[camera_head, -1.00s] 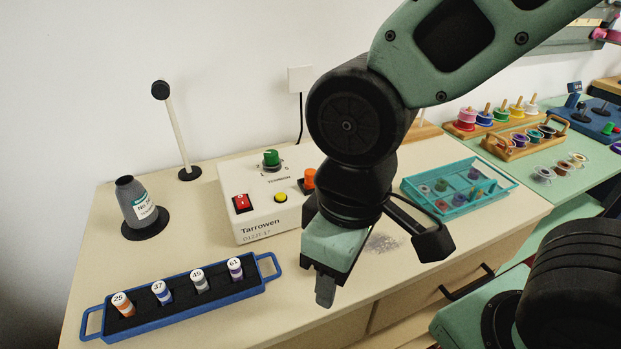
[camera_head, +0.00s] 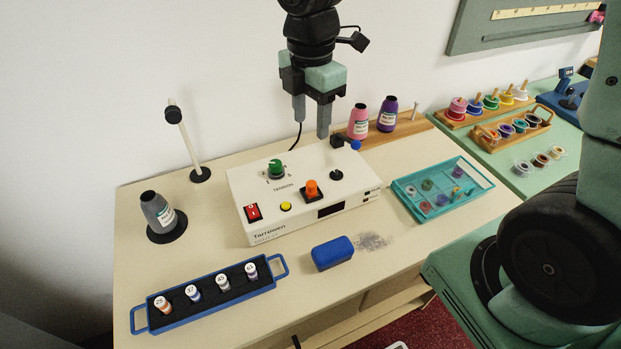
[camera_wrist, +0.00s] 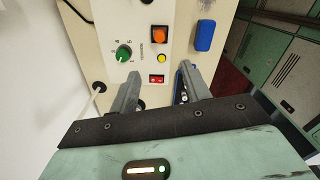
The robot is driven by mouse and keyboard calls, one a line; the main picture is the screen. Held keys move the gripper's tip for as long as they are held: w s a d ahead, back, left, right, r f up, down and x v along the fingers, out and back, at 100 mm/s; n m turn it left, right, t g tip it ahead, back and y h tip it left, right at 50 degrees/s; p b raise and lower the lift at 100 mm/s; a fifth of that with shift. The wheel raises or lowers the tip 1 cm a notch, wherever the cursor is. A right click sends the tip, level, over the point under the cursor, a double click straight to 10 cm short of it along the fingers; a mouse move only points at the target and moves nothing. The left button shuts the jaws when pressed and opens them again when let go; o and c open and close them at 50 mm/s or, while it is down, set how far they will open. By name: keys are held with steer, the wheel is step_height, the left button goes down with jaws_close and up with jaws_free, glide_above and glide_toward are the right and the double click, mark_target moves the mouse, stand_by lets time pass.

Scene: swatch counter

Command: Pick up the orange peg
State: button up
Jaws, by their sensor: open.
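A white-topped peg marked 25 with an orange band (camera_head: 164,306) stands upright in the left end of the blue-framed black rack (camera_head: 140,318). Beside it stand white-topped pegs marked 37 (camera_head: 193,294), 45 and 61. My gripper (camera_head: 311,126) is open and empty, fingers pointing down, high above the back of the white control box and well away from the rack. In the wrist view, my fingers (camera_wrist: 161,74) are apart. Part of the blue rack (camera_wrist: 186,68) shows by the right finger; the orange-banded peg cannot be made out there.
The control box (camera_head: 262,236) carries an orange knob (camera_head: 312,188) and a green knob (camera_head: 276,168). A blue block (camera_head: 332,253) lies in front. A grey cone (camera_head: 155,209) and a post (camera_head: 187,145) stand left; a teal tray (camera_head: 408,205) lies right. Counter between rack and box is clear.

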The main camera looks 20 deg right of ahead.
steer(key=p, duration=0.1)
glide_above(312, 184)
step_height(312, 184, down, 11)
steer(key=shift+a+f, duration=0.15)
steer(key=shift+f, duration=0.05)
steer(key=shift+w+f+p, duration=0.15)
steer(key=shift+f+p, duration=0.8)
steer(key=shift+f, duration=1.75)
jaws_close()
steer(key=shift+r, duration=0.1)
step_height(312, 184, up, 10)
steer(key=b, duration=0.1)
steer(key=shift+b, duration=0.3)
